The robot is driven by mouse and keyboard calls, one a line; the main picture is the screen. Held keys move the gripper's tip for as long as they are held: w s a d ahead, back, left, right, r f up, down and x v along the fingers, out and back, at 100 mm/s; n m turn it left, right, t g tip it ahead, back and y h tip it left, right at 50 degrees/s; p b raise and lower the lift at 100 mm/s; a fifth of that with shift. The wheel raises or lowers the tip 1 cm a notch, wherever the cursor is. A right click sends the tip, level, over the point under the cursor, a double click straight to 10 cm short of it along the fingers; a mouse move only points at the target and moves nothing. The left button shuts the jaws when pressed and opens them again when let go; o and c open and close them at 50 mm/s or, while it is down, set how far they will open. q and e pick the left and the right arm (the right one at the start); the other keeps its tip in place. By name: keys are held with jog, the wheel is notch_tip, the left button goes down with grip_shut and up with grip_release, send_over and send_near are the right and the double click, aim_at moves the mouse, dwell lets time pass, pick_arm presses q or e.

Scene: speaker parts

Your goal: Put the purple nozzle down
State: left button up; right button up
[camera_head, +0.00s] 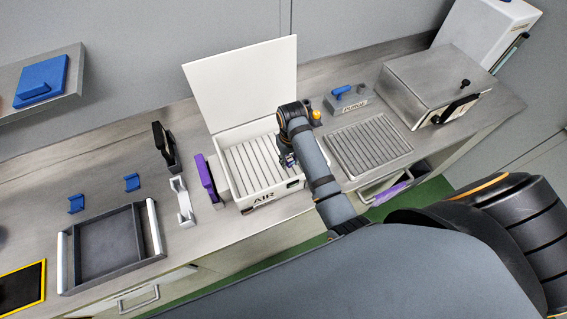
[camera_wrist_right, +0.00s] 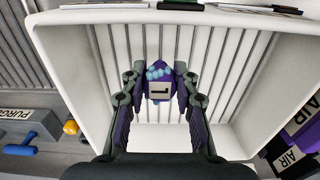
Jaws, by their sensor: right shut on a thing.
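The purple nozzle (camera_wrist_right: 160,70) shows in the right wrist view, with light blue bumps and a white label marked "1". It sits between the fingers of my right gripper (camera_wrist_right: 160,88), which is shut on it. Slats of the white AIR box show behind the nozzle. In the head view my right gripper (camera_head: 287,160) is over the inside of the white AIR box (camera_head: 262,200), and the arm hides part of it. Whether the nozzle touches the slats I cannot tell. My left gripper is not in view.
The box's white lid (camera_head: 240,80) stands open at the back. A purple block (camera_head: 205,178) stands left of the box. A slatted grey tray (camera_head: 368,143), a PURGE block (camera_head: 347,100) with a blue handle and a metal case (camera_head: 435,85) lie right. A dark tray (camera_head: 108,244) lies left.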

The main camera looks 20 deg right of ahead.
jog(key=shift+w+a+f, duration=0.3)
jog(key=shift+w+f, duration=0.15)
jog(key=shift+f, duration=0.2)
jog(key=shift+w+a+f, duration=0.3)
jog(key=shift+w+f, duration=0.1)
jog(key=shift+f, duration=0.2)
notch_tip(320, 180, down, 3)
jog(key=shift+f, duration=0.1)
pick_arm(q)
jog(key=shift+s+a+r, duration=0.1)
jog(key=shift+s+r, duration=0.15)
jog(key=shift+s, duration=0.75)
pick_arm(e)
jog(key=shift+f, duration=0.15)
jog(key=o, duration=1.1)
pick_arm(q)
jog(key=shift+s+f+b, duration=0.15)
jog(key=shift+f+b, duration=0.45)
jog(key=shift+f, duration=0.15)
pick_arm(e)
notch_tip(320, 180, up, 12)
jog(key=shift+r, duration=0.15)
